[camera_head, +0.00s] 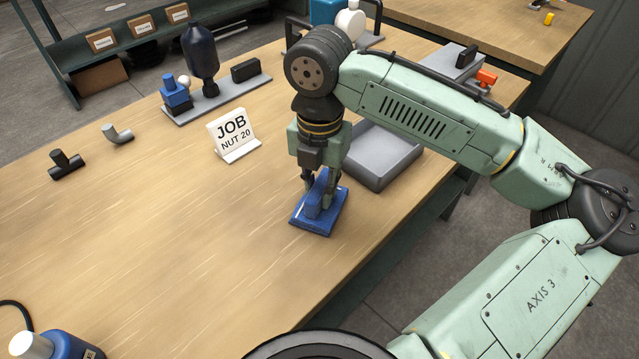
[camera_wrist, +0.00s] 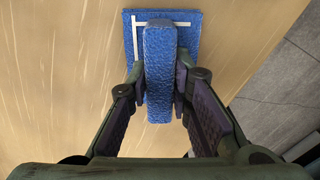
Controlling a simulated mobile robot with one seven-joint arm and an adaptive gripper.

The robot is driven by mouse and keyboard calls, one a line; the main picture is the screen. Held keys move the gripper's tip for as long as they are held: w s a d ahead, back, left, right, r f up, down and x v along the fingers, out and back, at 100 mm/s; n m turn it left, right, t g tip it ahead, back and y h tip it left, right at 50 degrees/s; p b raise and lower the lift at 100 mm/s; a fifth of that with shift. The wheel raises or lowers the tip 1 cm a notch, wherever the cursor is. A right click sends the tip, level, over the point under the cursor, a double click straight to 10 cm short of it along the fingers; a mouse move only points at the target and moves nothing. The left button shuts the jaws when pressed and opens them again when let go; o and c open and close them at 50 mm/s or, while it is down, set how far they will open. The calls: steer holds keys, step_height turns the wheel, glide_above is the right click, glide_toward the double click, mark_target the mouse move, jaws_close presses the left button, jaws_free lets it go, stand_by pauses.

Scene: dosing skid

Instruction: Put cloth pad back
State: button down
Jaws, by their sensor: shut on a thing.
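A blue cloth pad (camera_wrist: 158,75) is between the fingers of my gripper (camera_wrist: 160,85), which is shut on it. In the wrist view the pad stands narrow and upright over a wider flat blue piece with white corner lines, a blue mat (camera_wrist: 190,37). In the head view my gripper (camera_head: 321,195) points down at the blue mat (camera_head: 325,222) on the wooden bench, and the pad (camera_head: 313,206) shows partly between the fingers. I cannot tell whether the pad touches the mat.
A grey tray (camera_head: 382,180) lies just right of my gripper. A white JOB NUT 20 sign (camera_head: 233,136) stands to the left. Dark and grey pipe fittings (camera_head: 67,163) lie further left. A dosing unit (camera_head: 205,65) stands behind.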

mark_target(320, 185)
steer(key=shift+f, duration=0.1)
steer(key=shift+f, duration=0.1)
steer(key=c, duration=1.4)
jaws_free()
steer(key=shift+c, duration=0.2)
step_height(320, 185, up, 12)
steer(key=shift+r, duration=0.2)
